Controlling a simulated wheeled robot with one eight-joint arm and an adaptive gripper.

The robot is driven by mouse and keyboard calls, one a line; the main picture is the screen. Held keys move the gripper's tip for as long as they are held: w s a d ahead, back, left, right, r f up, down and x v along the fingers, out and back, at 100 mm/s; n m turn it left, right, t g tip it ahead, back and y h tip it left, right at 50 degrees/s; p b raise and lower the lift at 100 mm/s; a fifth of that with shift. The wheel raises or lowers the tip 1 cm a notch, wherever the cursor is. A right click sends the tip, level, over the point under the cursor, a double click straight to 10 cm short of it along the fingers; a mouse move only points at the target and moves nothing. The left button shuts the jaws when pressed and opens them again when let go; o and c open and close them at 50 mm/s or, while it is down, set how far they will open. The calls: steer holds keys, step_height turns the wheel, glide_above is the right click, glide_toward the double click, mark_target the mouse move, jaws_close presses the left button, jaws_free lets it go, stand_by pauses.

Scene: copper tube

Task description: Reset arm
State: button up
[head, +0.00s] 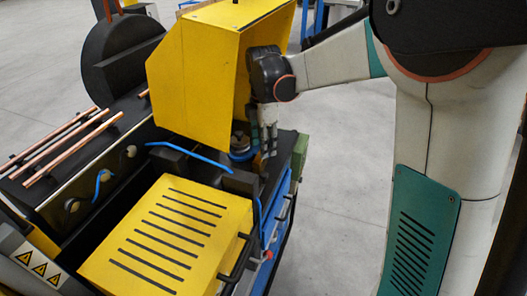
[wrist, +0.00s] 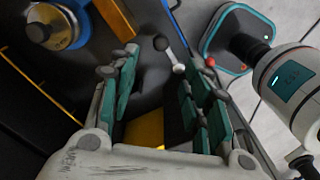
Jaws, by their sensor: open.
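My gripper (head: 266,135) points down beside the open side of the tall yellow hood, near the right edge of the machine. In the wrist view its two green-padded fingers (wrist: 158,72) are spread apart, with no tube visible between them. A dark lever with a round knob (wrist: 161,43) shows beyond the fingertips; I cannot tell how far off it is. Several copper tubes (head: 65,150) lie on the dark rack at the left, well away from my gripper.
The tall yellow hood (head: 195,85) stands close left of my gripper. A blue round fixture (head: 240,150) sits just beside the fingers and shows in the wrist view (wrist: 60,28). A slotted yellow cover (head: 165,240) lies in front. Open grey floor (head: 340,160) is right of the machine.

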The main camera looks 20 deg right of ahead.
steer(key=shift+r, duration=0.15)
stand_by(0.3)
steer(key=s+d+r+m+t+b, duration=0.1)
steer(key=s+r+m+t, duration=0.15)
steer(key=s+m, duration=0.3)
steer(key=s+d+r+m+t, duration=0.1)
steer(key=s+r+m, duration=0.25)
steer(key=s, duration=0.25)
steer(key=s+d+f+m+t+b, duration=0.1)
steer(key=s+f+m+t, duration=0.2)
steer(key=s+m, duration=0.8)
steer(key=shift+s+t+b, duration=0.35)
steer(key=shift+s+b, duration=0.05)
steer(key=shift+s, duration=0.45)
stand_by(0.5)
